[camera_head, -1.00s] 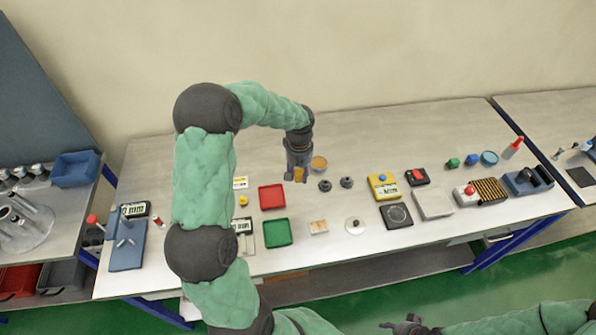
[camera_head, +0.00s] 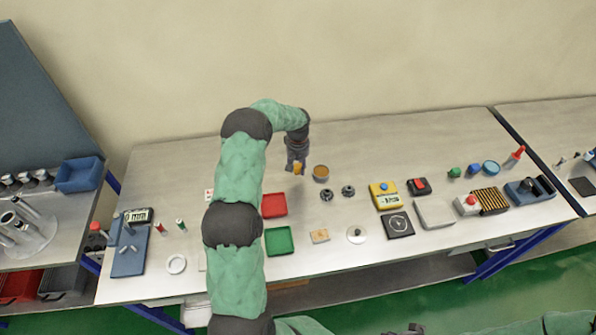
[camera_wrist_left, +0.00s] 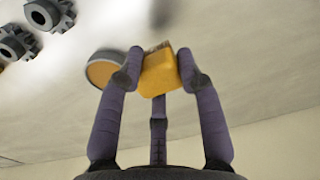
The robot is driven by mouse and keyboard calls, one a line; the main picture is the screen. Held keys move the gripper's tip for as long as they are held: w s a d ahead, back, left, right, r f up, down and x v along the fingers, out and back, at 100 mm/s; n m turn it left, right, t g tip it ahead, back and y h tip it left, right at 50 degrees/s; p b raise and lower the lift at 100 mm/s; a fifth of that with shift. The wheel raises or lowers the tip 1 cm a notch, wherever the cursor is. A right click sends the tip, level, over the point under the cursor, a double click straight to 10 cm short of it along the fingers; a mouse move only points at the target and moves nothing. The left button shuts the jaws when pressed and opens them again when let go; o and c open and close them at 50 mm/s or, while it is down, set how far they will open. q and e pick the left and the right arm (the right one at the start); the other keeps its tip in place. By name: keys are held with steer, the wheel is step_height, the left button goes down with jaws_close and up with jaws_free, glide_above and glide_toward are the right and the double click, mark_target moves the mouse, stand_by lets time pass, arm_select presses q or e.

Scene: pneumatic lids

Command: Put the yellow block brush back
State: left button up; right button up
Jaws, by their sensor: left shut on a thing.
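The yellow block brush (camera_head: 297,169) is held between the fingers of my left gripper (camera_head: 297,170) near the back of the table. In the left wrist view the brush (camera_wrist_left: 160,73) is pinched between two fingertips, with a strip of bristles at its far edge. A round, grey-rimmed tin with an orange top (camera_head: 321,173) stands just right of the gripper in the head view. It also shows in the left wrist view (camera_wrist_left: 102,70), left of the brush. Whether the brush touches the table is unclear. A sliver of my right gripper (camera_head: 411,329) shows at the bottom edge; its fingers are not clear.
A red tray (camera_head: 274,206) and a green tray (camera_head: 279,240) lie in front of my left gripper. The table behind the knobs is clear.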

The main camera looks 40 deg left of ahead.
mark_target(298, 171)
arm_select(q)
steer(key=shift+w+a+f, duration=0.4)
steer(key=shift+w+f, duration=0.05)
steer(key=shift+f, duration=1.75)
steer(key=shift+f, duration=0.15)
steer(key=o, duration=1.1)
step_height(298, 171, up, 12)
steer(key=shift+r, duration=0.15)
